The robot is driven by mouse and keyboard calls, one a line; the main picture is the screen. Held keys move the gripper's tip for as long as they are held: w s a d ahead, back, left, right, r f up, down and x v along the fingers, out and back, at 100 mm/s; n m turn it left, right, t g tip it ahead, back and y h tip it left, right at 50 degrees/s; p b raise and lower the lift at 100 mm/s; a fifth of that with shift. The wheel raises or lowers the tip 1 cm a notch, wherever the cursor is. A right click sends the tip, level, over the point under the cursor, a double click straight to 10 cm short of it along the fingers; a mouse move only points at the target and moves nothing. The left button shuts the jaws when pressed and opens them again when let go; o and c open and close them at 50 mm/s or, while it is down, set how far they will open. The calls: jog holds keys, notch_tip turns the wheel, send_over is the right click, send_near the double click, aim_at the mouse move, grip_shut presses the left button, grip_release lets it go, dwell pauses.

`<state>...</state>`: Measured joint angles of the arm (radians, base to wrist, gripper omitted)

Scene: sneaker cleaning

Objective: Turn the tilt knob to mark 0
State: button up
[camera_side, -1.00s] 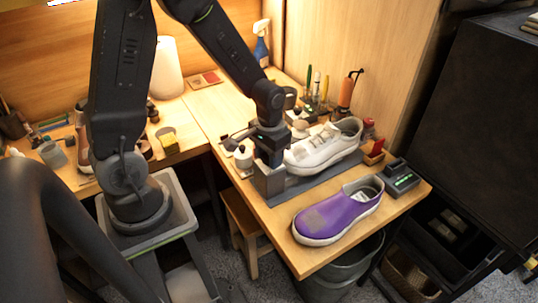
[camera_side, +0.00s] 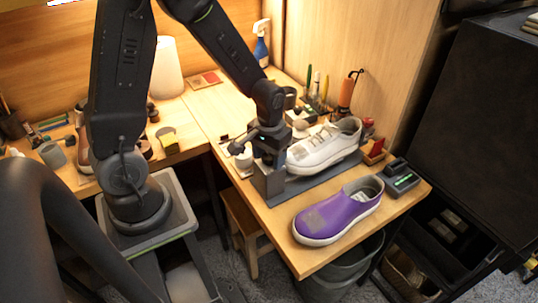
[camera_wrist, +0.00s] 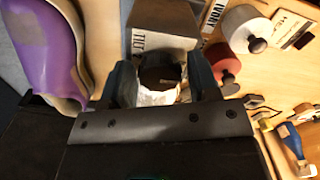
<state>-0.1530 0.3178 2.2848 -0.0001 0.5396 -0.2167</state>
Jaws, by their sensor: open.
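A grey block labelled TILT (camera_wrist: 160,38) is at the top of the wrist view. It also shows in the side view (camera_side: 268,185), at the left end of the shoe stand. A dark round knob (camera_wrist: 160,76) sits between the two fingers of my gripper (camera_wrist: 161,82). The fingers are open, one on each side of it; I cannot tell whether they touch it. In the side view my gripper (camera_side: 268,148) is over the block and hides the knob. The mark the knob points to cannot be read.
A white sneaker (camera_side: 322,150) is on the stand beside the block. A purple shoe (camera_side: 338,212) lies at the table's front; it also shows in the wrist view (camera_wrist: 45,40). Jars with dark knobs, one white (camera_wrist: 243,28) and one red (camera_wrist: 222,62), stand close to my gripper.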

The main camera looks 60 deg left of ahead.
jog(key=shift+r, duration=2.5)
jog(key=shift+r, duration=0.1)
jog(key=s+d+r+m+t, duration=0.2)
jog(key=s+r, duration=0.3)
jog(key=r, duration=0.3)
jog(key=s+d+r+m+t, duration=0.2)
jog(key=s+d+r+t, duration=0.1)
jog(key=s+r, duration=0.3)
jog(key=shift+s+r+t, duration=0.25)
jog(key=shift+r+t, duration=0.05)
jog(key=shift+r, duration=0.55)
